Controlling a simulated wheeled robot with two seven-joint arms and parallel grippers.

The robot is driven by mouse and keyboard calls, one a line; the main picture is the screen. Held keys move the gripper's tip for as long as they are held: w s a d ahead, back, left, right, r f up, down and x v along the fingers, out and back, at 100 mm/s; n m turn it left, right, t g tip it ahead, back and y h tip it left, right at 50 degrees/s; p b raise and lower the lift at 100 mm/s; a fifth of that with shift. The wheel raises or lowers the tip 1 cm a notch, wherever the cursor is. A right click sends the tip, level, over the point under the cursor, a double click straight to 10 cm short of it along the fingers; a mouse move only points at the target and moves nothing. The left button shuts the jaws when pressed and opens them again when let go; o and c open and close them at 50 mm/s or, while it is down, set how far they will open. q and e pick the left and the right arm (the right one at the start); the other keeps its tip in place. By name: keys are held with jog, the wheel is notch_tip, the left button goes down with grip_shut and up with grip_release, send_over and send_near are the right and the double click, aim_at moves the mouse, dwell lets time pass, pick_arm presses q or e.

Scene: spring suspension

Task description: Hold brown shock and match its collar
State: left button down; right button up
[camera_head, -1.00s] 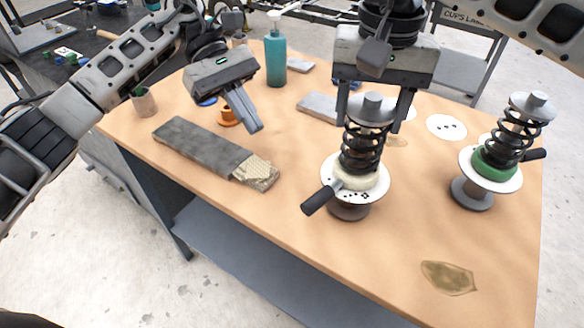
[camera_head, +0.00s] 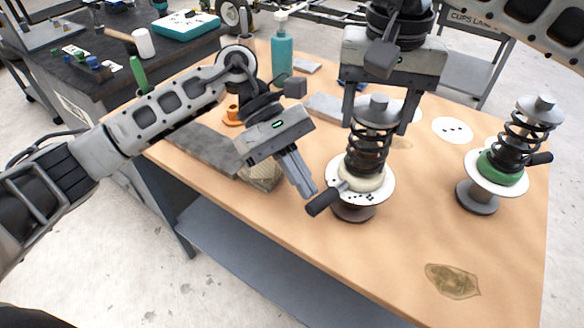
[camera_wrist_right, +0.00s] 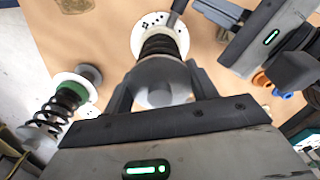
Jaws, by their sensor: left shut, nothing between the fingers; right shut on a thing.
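The middle shock (camera_head: 366,155) stands upright with a black spring, a grey top cap, a cream collar (camera_head: 361,178) and a dark brownish base (camera_head: 353,211). A white dotted disc (camera_head: 378,193) with a black handle (camera_head: 322,202) sits under the collar. My right gripper (camera_head: 376,122) is shut on the shock's top; the wrist view shows its fingers (camera_wrist_right: 162,88) on either side of the grey cap (camera_wrist_right: 158,80). My left gripper (camera_head: 309,193) is shut and empty, its tips close by the black handle; I cannot tell whether they touch.
A second shock with a green collar (camera_head: 500,167) stands at the right on a grey base. A white dotted disc (camera_head: 452,130) lies flat. The front right table is mostly clear.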

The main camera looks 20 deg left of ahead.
aim_at(322, 206)
dwell(0.4)
pick_arm(q)
jog(key=shift+s+d+n+t+h, duration=0.6)
jog(key=shift+s+d+n+t, duration=0.6)
jog(key=shift+s+d+n, duration=0.5)
jog(key=shift+d, duration=0.25)
jog(key=a, duration=0.2)
jog(key=a+f, duration=0.1)
jog(key=a, duration=0.1)
jog(key=shift+a, duration=0.2)
jog(key=a+r, duration=0.6)
jog(key=a, duration=0.1)
jog(key=shift+w+a+r, duration=0.15)
jog(key=shift+w+r, duration=0.1)
jog(key=shift+r, duration=0.05)
pick_arm(e)
jog(key=o, duration=1.2)
jog(key=shift+c, duration=0.2)
